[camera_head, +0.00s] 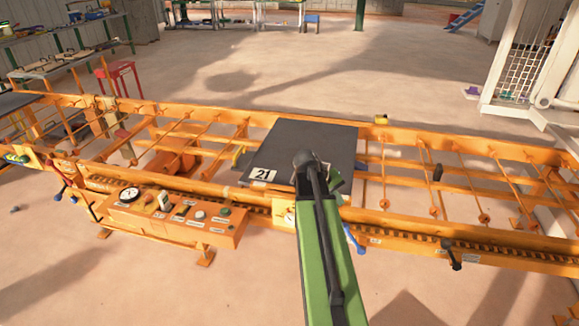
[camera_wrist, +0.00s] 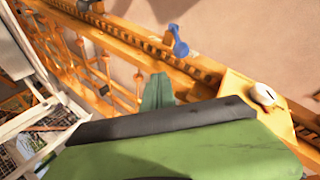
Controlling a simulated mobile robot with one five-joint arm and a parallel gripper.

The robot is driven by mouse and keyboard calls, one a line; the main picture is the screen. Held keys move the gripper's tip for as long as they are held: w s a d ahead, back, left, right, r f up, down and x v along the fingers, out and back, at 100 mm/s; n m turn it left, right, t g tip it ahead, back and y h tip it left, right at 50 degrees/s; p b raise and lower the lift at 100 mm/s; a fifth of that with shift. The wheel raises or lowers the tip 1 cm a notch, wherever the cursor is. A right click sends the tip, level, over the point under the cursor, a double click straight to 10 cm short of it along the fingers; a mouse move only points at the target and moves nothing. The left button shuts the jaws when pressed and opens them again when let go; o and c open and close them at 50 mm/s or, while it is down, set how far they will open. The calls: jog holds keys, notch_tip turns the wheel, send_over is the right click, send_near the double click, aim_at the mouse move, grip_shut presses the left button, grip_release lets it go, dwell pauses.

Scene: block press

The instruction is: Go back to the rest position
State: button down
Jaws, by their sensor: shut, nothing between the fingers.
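My green and black arm reaches up from the bottom of the head view to the orange frame. My gripper (camera_wrist: 157,92) shows in the wrist view as green fingers close together, shut and empty. In the head view only a small green part of it shows beside the black end of my arm. It is above the front edge of the dark plate (camera_head: 308,140) that lies on the orange frame and bears the number 21. My arm hides part of that plate's front edge.
The long orange frame (camera_head: 490,240) crosses the view, with a toothed rail along its front. An orange control box (camera_head: 175,215) with a gauge stands at front left. A blue handle (camera_wrist: 179,42) sticks out near the rail. A red stool (camera_head: 120,75) stands behind. The floor in front is clear.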

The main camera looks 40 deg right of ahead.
jog(key=w+a+n+t+y+p, duration=0.15)
jog(key=w+a, duration=0.35)
jog(key=a, duration=0.7)
jog(key=w+a+n+t+p, duration=0.1)
jog(key=w+a+n, duration=0.3)
jog(key=a, duration=0.9)
jog(key=s+a+y, duration=0.2)
jog(key=a, duration=0.8)
jog(key=s+a+f+m+y, duration=0.1)
jog(key=s+a+y, duration=0.1)
jog(key=a, duration=0.8)
jog(key=shift+g+y, duration=0.35)
jog(key=shift+y, duration=0.2)
jog(key=c, duration=2.2)
grip_release()
jog(key=shift+d+m, duration=0.1)
jog(key=shift+m, duration=0.15)
